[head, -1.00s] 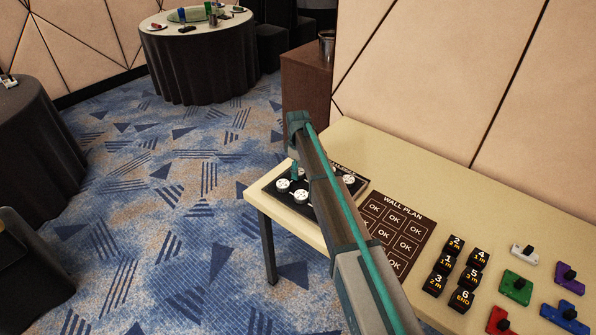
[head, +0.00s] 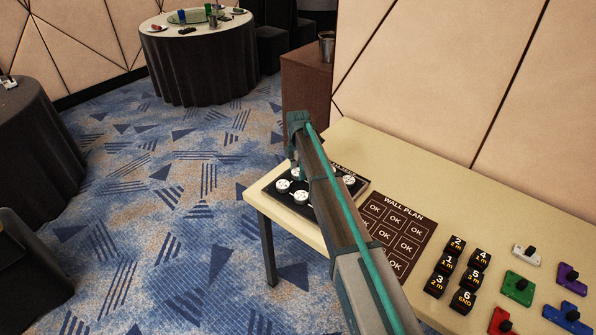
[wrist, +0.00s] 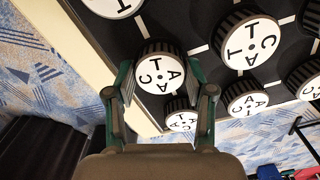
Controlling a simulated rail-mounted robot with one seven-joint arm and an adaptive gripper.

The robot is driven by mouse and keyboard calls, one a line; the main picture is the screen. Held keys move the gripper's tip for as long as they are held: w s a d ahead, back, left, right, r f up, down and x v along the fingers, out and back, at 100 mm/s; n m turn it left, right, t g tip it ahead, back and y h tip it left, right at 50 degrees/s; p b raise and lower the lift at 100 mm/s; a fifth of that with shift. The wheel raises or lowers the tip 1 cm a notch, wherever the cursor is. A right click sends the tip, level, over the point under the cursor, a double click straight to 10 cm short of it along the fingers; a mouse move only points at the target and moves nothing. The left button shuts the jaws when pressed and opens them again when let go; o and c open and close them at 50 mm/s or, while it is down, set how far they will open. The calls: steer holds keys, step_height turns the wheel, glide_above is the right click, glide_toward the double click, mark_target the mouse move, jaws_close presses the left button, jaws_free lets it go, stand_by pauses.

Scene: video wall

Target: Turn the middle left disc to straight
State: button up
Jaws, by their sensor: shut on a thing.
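The black board (head: 325,212) with white-topped discs lies at the table's left end in the head view, partly hidden by my arm. In the wrist view, the middle left disc (wrist: 160,72) is the middle one of three along the board's edge. It has a white face with several letters and a dark ridged rim. My gripper (wrist: 157,78) is shut on this disc, one finger on each side of its rim. Another disc (wrist: 183,121) sits close below it, and one more (wrist: 250,43) to its right. In the head view my gripper (head: 297,165) is mostly hidden.
A dark wall plan card (head: 398,235) with OK squares lies beside the board. Several black number blocks (head: 461,262) and coloured pieces (head: 518,287) lie farther right on the pale table (head: 390,160). A panelled wall (head: 450,80) stands behind.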

steer(key=shift+n, duration=1)
steer(key=o, duration=1.2)
steer(key=shift+c, duration=0.2)
step_height(320, 180, up, 12)
